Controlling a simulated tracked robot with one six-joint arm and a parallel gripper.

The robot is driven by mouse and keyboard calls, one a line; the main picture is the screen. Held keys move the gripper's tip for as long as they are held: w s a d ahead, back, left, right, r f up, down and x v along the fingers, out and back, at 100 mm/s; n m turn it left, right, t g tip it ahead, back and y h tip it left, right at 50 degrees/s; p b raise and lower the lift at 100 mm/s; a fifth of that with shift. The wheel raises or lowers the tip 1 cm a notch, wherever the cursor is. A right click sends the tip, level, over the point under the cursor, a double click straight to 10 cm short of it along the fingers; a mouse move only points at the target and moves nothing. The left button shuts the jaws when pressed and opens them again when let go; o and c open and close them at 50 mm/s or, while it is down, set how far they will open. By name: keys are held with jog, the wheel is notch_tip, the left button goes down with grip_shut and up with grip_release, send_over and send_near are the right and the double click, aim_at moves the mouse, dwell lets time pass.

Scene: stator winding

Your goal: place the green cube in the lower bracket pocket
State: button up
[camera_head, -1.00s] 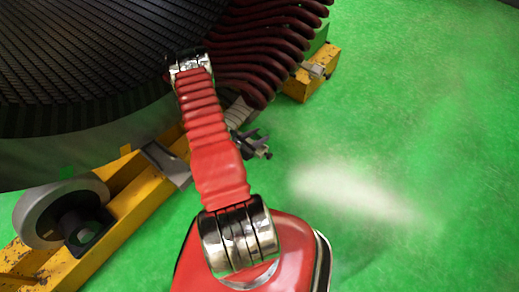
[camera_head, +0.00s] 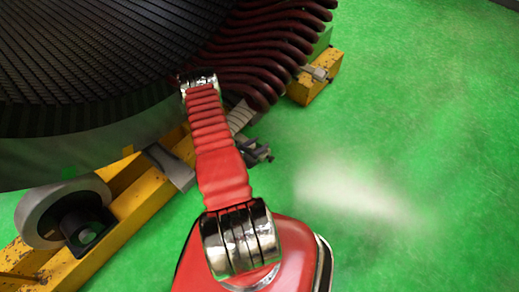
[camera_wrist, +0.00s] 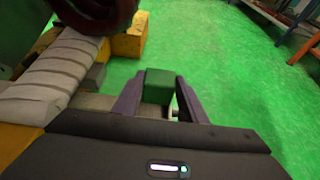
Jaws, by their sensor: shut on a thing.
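The green cube (camera_wrist: 159,86) shows in the wrist view between the two purple-grey fingers of my gripper (camera_wrist: 158,98). My gripper is shut on it. A grey metal part (camera_wrist: 98,102) lies just below and left of the cube; I cannot tell whether it is the bracket or whether the cube touches it. In the head view, a grey bracket-like part (camera_head: 254,150) juts from the yellow frame beside my red arm. I cannot make out a lower pocket in either view. The cube and the gripper's fingers are not clear in the head view.
The large dark stator (camera_head: 90,60) with dark red coil ends (camera_head: 270,45) fills the upper left. A yellow support frame (camera_head: 125,205) with a grey roller (camera_head: 55,210) stands under it.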

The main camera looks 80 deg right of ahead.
jog(key=shift+f, duration=0.6)
jog(key=shift+f, duration=2.1)
jog(key=o, duration=1.3)
jog(key=shift+f, duration=0.1)
jog(key=shift+c, duration=0.2)
jog(key=v, duration=1.2)
jog(key=shift+w, duration=0.15)
